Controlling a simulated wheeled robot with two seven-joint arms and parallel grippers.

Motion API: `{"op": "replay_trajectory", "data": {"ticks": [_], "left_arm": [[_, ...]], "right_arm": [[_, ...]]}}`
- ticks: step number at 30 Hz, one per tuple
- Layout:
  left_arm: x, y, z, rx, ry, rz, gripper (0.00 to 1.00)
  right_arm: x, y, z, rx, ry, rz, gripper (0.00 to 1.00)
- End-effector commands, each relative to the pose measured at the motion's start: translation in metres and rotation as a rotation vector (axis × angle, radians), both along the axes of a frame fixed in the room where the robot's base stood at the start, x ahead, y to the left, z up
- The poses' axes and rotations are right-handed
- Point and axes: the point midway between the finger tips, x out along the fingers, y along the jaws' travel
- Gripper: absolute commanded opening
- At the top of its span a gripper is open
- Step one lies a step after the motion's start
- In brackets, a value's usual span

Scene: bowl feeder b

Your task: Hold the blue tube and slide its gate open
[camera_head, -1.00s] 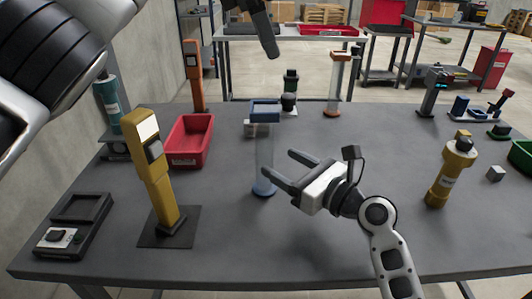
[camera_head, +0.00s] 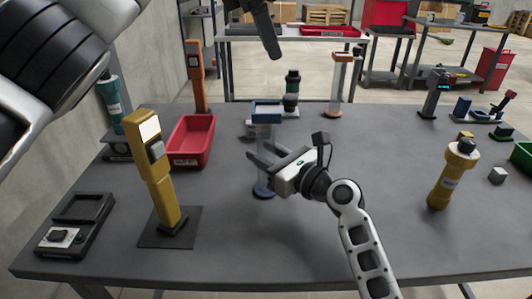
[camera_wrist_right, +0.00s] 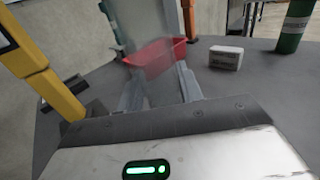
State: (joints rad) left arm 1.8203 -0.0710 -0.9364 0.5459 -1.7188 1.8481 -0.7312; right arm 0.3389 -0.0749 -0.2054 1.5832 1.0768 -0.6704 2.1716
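The blue tube (camera_head: 264,165) is a clear upright tube with a blue top (camera_head: 266,112) and a blue round base (camera_head: 264,191), standing mid-table. Its gate cannot be made out clearly. My right gripper (camera_head: 256,150) reaches it from the right at mid-height, its fingers apart on either side of the tube. In the right wrist view, the see-through tube (camera_wrist_right: 148,28) shows between the two fingers; whether they touch it cannot be told. My left gripper (camera_head: 268,38) hangs high above the far table edge, dark and away from the tube; its finger opening is not clear.
A yellow post (camera_head: 158,175) and a red bin (camera_head: 190,142) stand left of the tube. A small white box (camera_head: 250,130) and a dark green cylinder (camera_head: 291,90) are behind it. A yellow cylinder (camera_head: 445,180) stands at right. The front middle of the table is clear.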

Motion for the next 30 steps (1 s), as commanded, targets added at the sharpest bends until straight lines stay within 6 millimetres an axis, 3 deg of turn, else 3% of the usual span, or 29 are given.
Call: {"op": "replay_trajectory", "data": {"ticks": [1, 4, 5, 9, 14, 19, 30], "left_arm": [[0.000, 0.000, 0.000, 0.000, 0.000, 0.000, 0.36], [0.000, 0.000, 0.000, 0.000, 0.000, 0.000, 0.36], [0.000, 0.000, 0.000, 0.000, 0.000, 0.000, 0.36], [0.001, 0.002, 0.001, 0.000, -0.019, -0.025, 0.00], [0.003, 0.014, 0.006, 0.006, -0.151, -0.203, 0.00], [-0.002, 0.035, 0.011, 0.058, -0.407, -0.559, 0.00], [-0.045, 0.070, 0.000, 0.293, -0.845, -1.284, 0.00]], "right_arm": [[0.000, 0.000, 0.000, -0.001, 0.001, 0.000, 0.31], [0.000, 0.000, 0.000, -0.001, 0.001, 0.000, 0.03], [0.000, 0.000, 0.000, -0.001, 0.001, 0.000, 0.00], [0.000, 0.000, 0.000, -0.001, 0.001, 0.000, 0.00], [0.000, 0.000, -0.001, -0.001, 0.001, 0.000, 0.00], [0.000, 0.000, -0.001, -0.001, 0.001, 0.000, 0.00], [0.000, 0.000, -0.001, -0.001, 0.001, 0.000, 0.00]]}}
